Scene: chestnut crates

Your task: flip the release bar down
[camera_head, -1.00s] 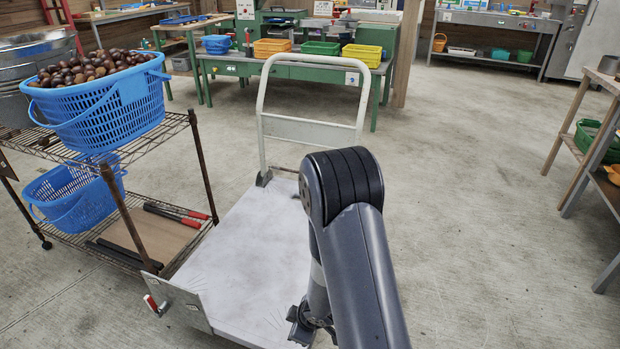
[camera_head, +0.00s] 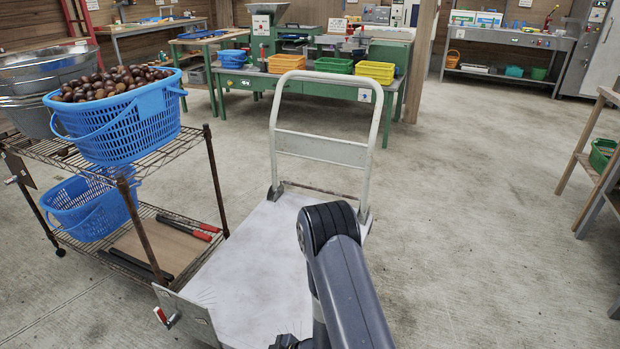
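A flat white platform cart (camera_head: 260,260) stands in front of me, its pale tube handle (camera_head: 330,150) upright at the far end. A metal plate (camera_head: 188,316) stands at its near left corner. A small red-tipped lever (camera_head: 163,317) sticks out beside this plate; I cannot tell whether it is the release bar, and no other bar is clearly visible. My arm reaches down over the cart's right side. My gripper (camera_head: 286,342) shows only in part at the bottom edge, to the right of the plate and apart from it. Its fingers are hidden or cut off.
A wire rack (camera_head: 150,165) stands close along the cart's left side. It bears a blue basket of chestnuts (camera_head: 125,130), an empty blue basket (camera_head: 90,212) and red-handled tools (camera_head: 188,226). Green tables (camera_head: 290,85) stand behind. The floor to the right is open.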

